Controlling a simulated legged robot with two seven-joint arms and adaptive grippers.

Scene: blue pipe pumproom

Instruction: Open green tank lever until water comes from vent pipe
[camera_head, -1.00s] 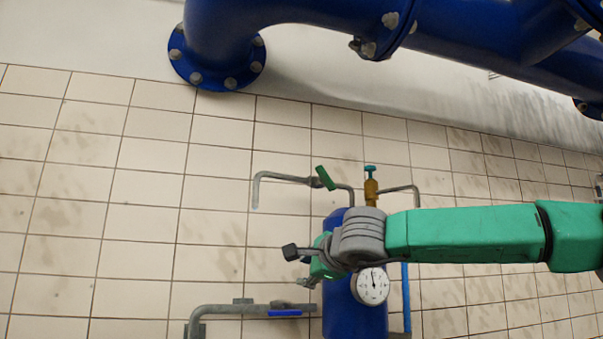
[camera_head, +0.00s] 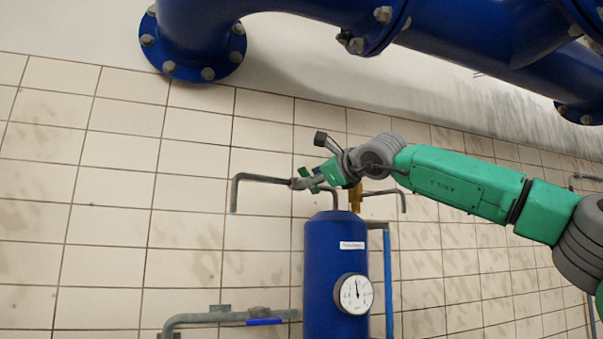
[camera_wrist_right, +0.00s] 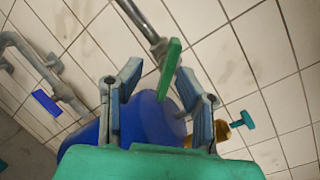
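The green lever (camera_wrist_right: 170,68) sits on a grey pipe above the blue tank (camera_head: 335,265). In the wrist view it stands between the two fingers of my right gripper (camera_wrist_right: 158,76). The fingers are apart, with visible gaps on both sides of the lever. In the head view my right gripper (camera_head: 308,182) is at the lever and partly hides it. The vent pipe (camera_head: 256,179) runs left from there and bends down to an open end; no water shows from it. My left gripper is not in view.
A brass valve with a teal handle (camera_wrist_right: 243,121) stands close to the right of my gripper. A gauge (camera_head: 354,294) is on the tank front. A lower grey pipe has a blue lever (camera_head: 264,322). Large blue pipes (camera_head: 450,50) cross above.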

